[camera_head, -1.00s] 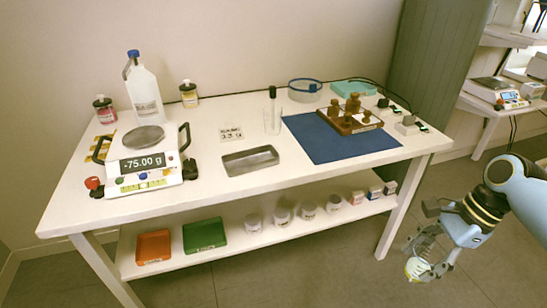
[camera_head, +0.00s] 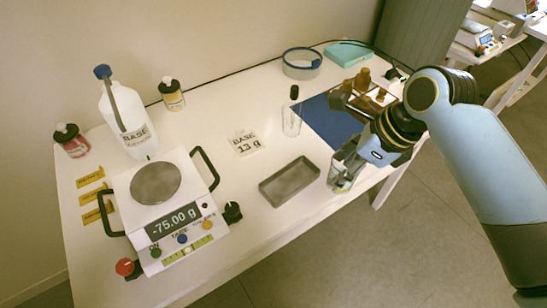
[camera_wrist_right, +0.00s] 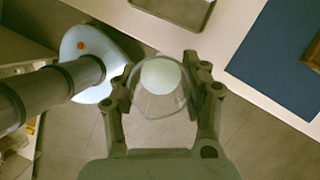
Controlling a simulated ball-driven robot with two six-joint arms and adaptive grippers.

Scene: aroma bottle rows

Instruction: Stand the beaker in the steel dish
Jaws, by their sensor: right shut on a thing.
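My right gripper (camera_head: 348,160) is shut on a clear glass beaker (camera_head: 341,182) with something pale in it. The gripper and beaker are at the table's front edge, just right of the steel dish. The wrist view shows the beaker (camera_wrist_right: 161,80) between the two fingers, with floor below it. The steel dish (camera_head: 290,181) is a shallow, empty grey rectangular tray lying on the white table. Its edge also shows at the top of the wrist view (camera_wrist_right: 183,10). My left gripper is not in view.
A scale (camera_head: 172,222) reading -75.00 g stands left of the dish. A blue mat (camera_head: 327,122) with a wooden weight rack lies behind my right gripper.

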